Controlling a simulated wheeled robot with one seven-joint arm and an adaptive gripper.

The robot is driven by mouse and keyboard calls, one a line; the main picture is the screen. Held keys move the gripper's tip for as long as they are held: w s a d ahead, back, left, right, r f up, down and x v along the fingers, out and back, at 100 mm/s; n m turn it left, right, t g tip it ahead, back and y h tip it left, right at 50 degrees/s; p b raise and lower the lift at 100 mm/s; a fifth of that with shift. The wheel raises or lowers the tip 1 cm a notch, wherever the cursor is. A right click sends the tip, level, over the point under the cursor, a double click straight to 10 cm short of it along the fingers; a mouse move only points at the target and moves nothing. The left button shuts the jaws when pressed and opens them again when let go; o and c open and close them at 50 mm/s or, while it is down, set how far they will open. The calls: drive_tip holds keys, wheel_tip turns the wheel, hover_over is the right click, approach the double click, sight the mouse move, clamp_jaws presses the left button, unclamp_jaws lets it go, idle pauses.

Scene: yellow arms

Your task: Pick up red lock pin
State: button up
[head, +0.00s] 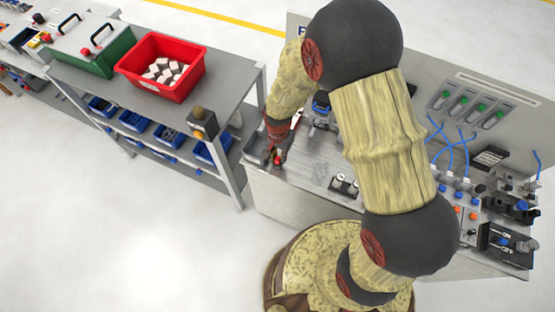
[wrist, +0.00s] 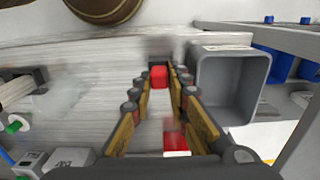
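My gripper (wrist: 163,74) points down at the grey bench top in the wrist view. Its two fingers stand apart, with bench surface showing between them. A small red block-like piece (wrist: 158,77) shows between the fingertips, and I cannot tell whether a finger touches it. A second red piece with a white end (wrist: 175,140) shows blurred between the fingers, nearer the palm in the picture. In the head view my gripper (head: 276,152) is low over the bench's left end, with a bit of red (head: 277,158) at its tips. Which red piece is the lock pin is unclear.
A grey open bin (wrist: 232,82) stands close to the right of the fingers in the wrist view. In the head view a shelf rack with a red crate (head: 160,88) of pale blocks is at left. Valves and blue hoses (head: 462,150) crowd the bench's right end.

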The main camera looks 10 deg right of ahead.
sight(278, 157)
clamp_jaws()
drive_tip(key=shift+r, duration=0.1)
drive_tip(key=shift+r, duration=0.55)
wheel_tip(278, 157, up, 2)
drive_tip(key=shift+r, duration=0.15)
drive_tip(key=s+d+r+p, duration=0.1)
drive_tip(key=s+d+r, duration=0.2)
drive_tip(key=s+r, duration=0.6)
drive_tip(key=s, duration=0.4)
drive_tip(key=shift+s+d+r+p, duration=0.15)
drive_tip(key=shift+s+r+p, duration=0.05)
drive_tip(key=shift+s+p, duration=0.1)
